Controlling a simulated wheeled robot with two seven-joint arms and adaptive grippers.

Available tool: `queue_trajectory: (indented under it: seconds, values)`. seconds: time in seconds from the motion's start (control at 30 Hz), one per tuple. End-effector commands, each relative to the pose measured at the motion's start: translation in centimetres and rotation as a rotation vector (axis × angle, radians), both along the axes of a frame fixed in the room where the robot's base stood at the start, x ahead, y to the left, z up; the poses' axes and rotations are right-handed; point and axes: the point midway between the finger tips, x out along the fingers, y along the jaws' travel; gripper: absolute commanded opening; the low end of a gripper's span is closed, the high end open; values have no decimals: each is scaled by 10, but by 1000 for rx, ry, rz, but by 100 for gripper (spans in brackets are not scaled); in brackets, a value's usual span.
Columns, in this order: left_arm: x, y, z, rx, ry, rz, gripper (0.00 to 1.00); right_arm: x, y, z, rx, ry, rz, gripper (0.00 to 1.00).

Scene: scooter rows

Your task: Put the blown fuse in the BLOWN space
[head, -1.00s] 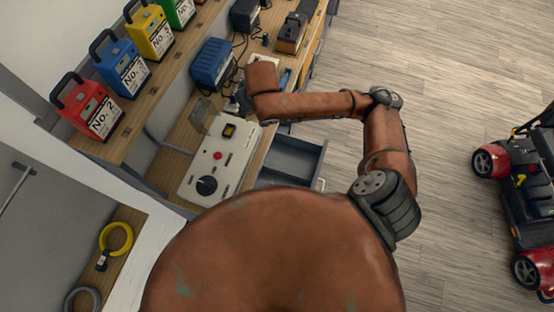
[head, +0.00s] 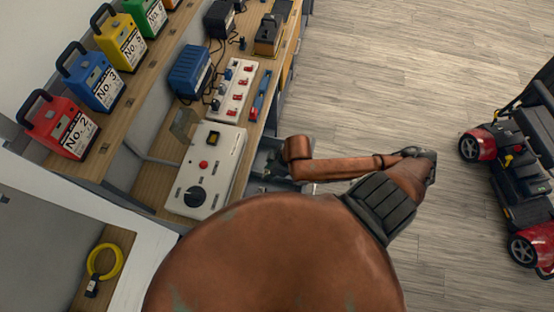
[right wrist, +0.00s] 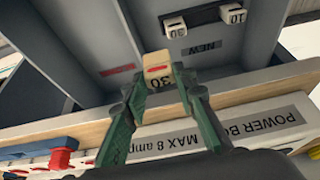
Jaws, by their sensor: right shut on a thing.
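My right gripper (head: 266,162) is over the open drawer beside the bench. In the right wrist view its green fingers (right wrist: 157,82) are shut on a pale fuse (right wrist: 157,68) marked 30, with a red mark on top. The drawer floor shows two spaces split by a divider (right wrist: 148,22). One has a red label (right wrist: 117,70), too small to read. The other has a grey NEW label (right wrist: 202,48) and two fuses, marked 30 (right wrist: 175,28) and 10 (right wrist: 232,14). The held fuse appears above the drawer's near edge. My left gripper is not in view.
On the bench are a grey power box (head: 207,168) with a dial, a white block with red switches (head: 232,90), a blue charger (head: 190,72) and a red-blue tool (head: 260,95). Numbered battery packs (head: 62,127) line the shelf. A red scooter (head: 515,180) stands right.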

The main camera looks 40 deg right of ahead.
Motion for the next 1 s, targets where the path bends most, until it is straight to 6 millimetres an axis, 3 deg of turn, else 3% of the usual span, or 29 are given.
queue_trajectory:
  seconds: [0.2, 0.4, 0.53, 0.83, 1.0]
  values:
    - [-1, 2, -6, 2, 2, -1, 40, 35, -42, -24, -4, 0, -6, 1]
    - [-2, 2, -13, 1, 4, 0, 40, 58, -69, -57, -1, 2, -5, 1]
    - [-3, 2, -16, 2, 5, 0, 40, 67, -80, -73, 0, 2, -5, 1]
    - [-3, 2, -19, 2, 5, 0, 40, 77, -91, -90, -2, 1, -4, 1]
    - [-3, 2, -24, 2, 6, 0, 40, 76, -90, -116, 1, 3, -3, 1]
